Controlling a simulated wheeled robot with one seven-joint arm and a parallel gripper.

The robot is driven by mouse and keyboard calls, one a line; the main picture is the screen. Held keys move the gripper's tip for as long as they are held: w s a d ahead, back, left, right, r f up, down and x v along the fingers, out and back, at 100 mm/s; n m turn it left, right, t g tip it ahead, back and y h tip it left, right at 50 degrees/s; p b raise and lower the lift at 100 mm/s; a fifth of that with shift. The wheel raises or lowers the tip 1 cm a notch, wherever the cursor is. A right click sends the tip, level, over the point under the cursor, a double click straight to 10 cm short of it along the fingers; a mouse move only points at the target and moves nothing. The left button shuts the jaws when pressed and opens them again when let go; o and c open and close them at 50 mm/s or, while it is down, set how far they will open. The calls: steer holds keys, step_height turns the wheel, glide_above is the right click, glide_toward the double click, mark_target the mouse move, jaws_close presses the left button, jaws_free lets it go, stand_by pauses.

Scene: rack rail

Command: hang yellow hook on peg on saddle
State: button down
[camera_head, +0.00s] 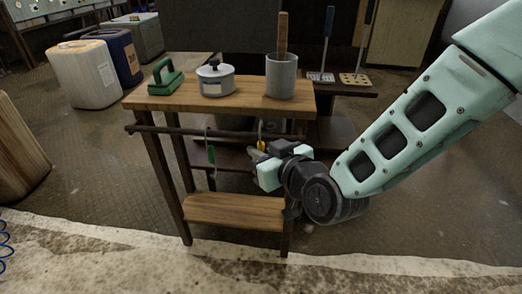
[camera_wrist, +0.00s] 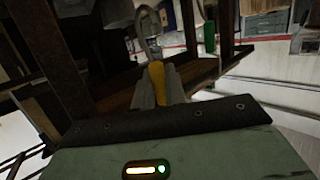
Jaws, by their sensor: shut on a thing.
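The yellow hook (camera_head: 261,145) has a yellow handle and a grey bent metal end. My gripper (camera_head: 259,153) is shut on its handle, in front of the small wooden table near the dark rail (camera_head: 165,130). In the wrist view the yellow handle (camera_wrist: 157,82) sits between my fingers (camera_wrist: 160,90), with the metal crook (camera_wrist: 148,22) pointing away from them. In the head view the crook is close to the rail; I cannot tell whether they touch. I cannot make out a peg or saddle clearly; my gripper and arm hide part of the rail's right side.
A green-handled hook (camera_head: 211,158) hangs from the rail left of my gripper. A lower shelf (camera_head: 230,211) is bare. Canisters (camera_head: 85,75) stand behind left.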

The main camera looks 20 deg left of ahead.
steer(key=shift+s, duration=0.1)
steer(key=shift+s+d, duration=0.1)
steer(key=shift+s, duration=0.35)
steer(key=shift+s+d+f+b, duration=0.1)
steer(key=shift+s+d, duration=0.15)
steer(key=shift+s, duration=0.7)
steer(key=shift+s+d+r+b, duration=0.15)
steer(key=shift+s+d, duration=0.1)
steer(key=shift+s, duration=0.75)
steer(key=shift+s+d+f+b, duration=0.15)
steer(key=shift+s+d, duration=0.1)
steer(key=shift+s, duration=0.7)
